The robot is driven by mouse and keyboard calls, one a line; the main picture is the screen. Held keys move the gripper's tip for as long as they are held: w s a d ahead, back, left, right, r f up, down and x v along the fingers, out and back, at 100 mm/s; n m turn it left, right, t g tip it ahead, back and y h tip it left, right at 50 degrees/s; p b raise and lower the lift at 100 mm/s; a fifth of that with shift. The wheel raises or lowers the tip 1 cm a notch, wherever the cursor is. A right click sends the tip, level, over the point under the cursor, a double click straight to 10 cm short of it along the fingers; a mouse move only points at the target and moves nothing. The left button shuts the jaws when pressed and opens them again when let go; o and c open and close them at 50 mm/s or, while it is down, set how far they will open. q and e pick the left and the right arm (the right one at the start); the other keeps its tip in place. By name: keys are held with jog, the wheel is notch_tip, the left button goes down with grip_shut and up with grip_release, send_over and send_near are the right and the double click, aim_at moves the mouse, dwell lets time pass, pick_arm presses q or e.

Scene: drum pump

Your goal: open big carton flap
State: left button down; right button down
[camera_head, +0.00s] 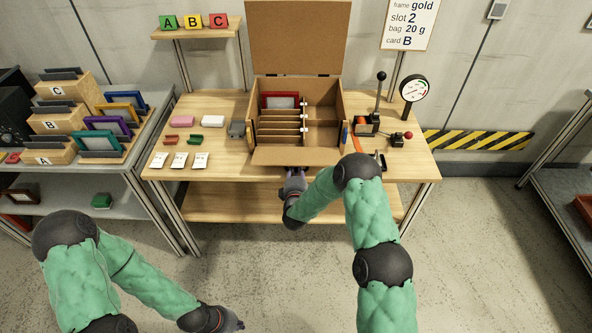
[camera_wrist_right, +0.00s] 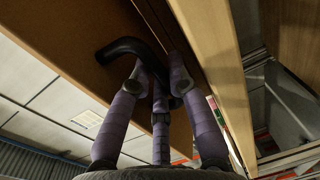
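A big brown carton (camera_head: 322,121) stands open on the wooden table. Its tall back flap (camera_head: 298,36) stands upright behind it. Its front flap (camera_head: 298,156) is folded outward, towards the table's front edge. My right gripper (camera_head: 294,173) is at the middle of that edge, just below the front flap. In the right wrist view its purple fingers (camera_wrist_right: 160,84) close around a black curved handle (camera_wrist_right: 128,47) on a brown panel (camera_wrist_right: 75,38). My left gripper (camera_head: 232,323) hangs low over the floor, far from the carton; its fingers are too small to judge.
The carton holds dividers and a red frame (camera_head: 281,98). Small blocks and white cards (camera_head: 179,160) lie on the table (camera_head: 222,104) to its left. A lever device (camera_head: 375,124) and a dial (camera_head: 413,88) stand to its right. A lower shelf (camera_head: 235,199) runs beneath.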

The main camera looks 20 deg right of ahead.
aim_at(296, 163)
jog(key=shift+w+r+g+p, duration=0.1)
jog(key=shift+r+g+p, duration=0.6)
jog(key=shift+r+p, duration=0.8)
jog(key=shift+p, duration=0.35)
jog(key=shift+w, duration=0.1)
jog(key=c, duration=1.4)
grip_release()
jog(key=v, duration=1.2)
jog(key=shift+d, duration=0.15)
